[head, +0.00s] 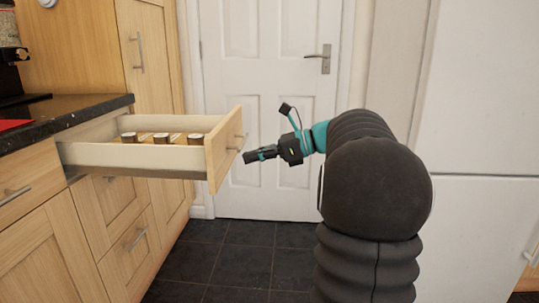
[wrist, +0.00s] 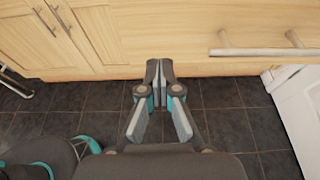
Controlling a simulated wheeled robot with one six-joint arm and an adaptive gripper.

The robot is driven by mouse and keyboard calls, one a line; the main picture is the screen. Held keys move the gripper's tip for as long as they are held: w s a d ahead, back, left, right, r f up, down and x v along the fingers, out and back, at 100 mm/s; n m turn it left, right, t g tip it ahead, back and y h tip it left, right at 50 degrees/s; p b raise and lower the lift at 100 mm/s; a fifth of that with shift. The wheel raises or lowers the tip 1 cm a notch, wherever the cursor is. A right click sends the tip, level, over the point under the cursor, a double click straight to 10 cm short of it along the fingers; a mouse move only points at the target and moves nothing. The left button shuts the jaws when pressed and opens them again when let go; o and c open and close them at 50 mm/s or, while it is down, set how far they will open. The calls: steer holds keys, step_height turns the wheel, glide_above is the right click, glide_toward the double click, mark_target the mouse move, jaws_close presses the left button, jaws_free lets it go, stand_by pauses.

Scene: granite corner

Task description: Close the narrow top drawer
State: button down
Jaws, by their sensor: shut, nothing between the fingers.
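The narrow top drawer (head: 224,148) stands pulled well out from the cabinet under the worktop in the head view. Its wooden front has a bar handle (head: 238,143), and several small round jars sit inside. In the wrist view the bar handle (wrist: 262,52) runs along the upper right in front of the wooden front. My gripper (head: 250,156) is just right of the drawer front, pointing at it. In the wrist view my gripper (wrist: 156,66) has its fingers together, empty, left of the handle. I cannot tell whether the fingertips touch the front.
The dark worktop (head: 60,115) lies above the drawer's cabinet. Lower drawers (head: 128,245) beneath it are shut. A white door (head: 265,90) stands behind, and a white appliance (head: 480,130) is at right. Dark tiled floor (head: 235,260) lies open below the drawer.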

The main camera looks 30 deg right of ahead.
mark_target(220, 160)
steer(key=x, duration=0.4)
steer(key=shift+w+a+r, duration=0.25)
steer(key=shift+a+r, duration=0.05)
steer(key=shift+a, duration=0.15)
steer(key=shift+w+a, duration=0.25)
steer(key=shift+a, duration=0.05)
